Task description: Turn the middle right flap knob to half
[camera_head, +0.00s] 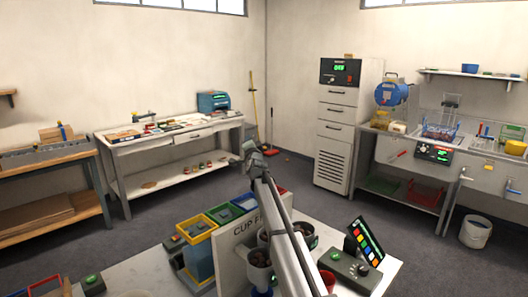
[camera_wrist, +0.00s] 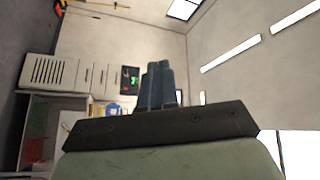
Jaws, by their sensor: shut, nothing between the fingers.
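My gripper (camera_head: 249,147) is raised at the end of my arm, above the bench and in front of the far wall in the head view. In the wrist view its fingers (camera_wrist: 158,84) are together with nothing between them. A grey control box (camera_head: 347,271) with a green button and small dark knobs sits on the near bench at the right. I cannot tell which knob is the middle right flap knob. My gripper is well apart from this box. My arm hides part of the cup filling panel (camera_head: 241,250).
The near bench (camera_head: 378,284) holds blue, yellow, green and red bins (camera_head: 197,229) left of my arm. A tilted screen with coloured squares (camera_head: 367,243) stands behind the control box. A white cabinet (camera_head: 336,150) and sink unit stand farther back. The air around my gripper is clear.

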